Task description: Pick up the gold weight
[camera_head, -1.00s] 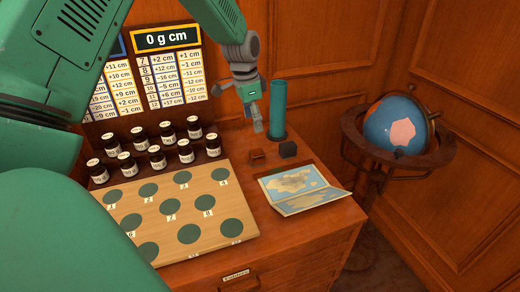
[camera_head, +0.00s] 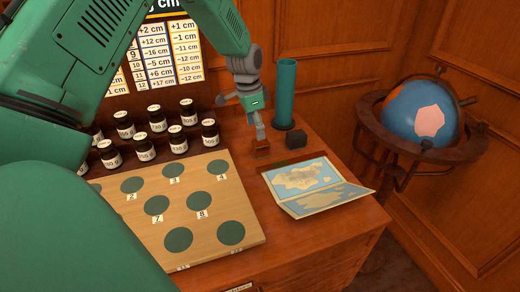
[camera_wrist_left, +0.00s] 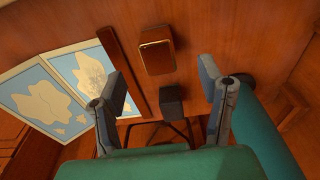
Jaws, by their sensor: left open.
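The gold weight looks like a small brownish block (camera_head: 261,149) with a bright gold-coloured edge, on the wooden desk top. It also shows in the left wrist view (camera_wrist_left: 157,57), upper middle. My left gripper (camera_head: 243,117) is open and empty, fingers pointing down, just above the block. In the wrist view its two fingers (camera_wrist_left: 160,82) stand wide apart, and the block appears beyond the fingertips, between their lines. Whether a finger touches it cannot be told. A dark grey block (camera_head: 297,140) stands just right of it and also shows in the wrist view (camera_wrist_left: 172,103). My right gripper is not in view.
A green cylinder (camera_head: 286,94) stands close behind the blocks. An open map book (camera_head: 318,185) lies in front to the right. A wooden board with green discs (camera_head: 190,258) and several labelled jars (camera_head: 210,132) are at left. A globe (camera_head: 421,113) stands off the desk at right.

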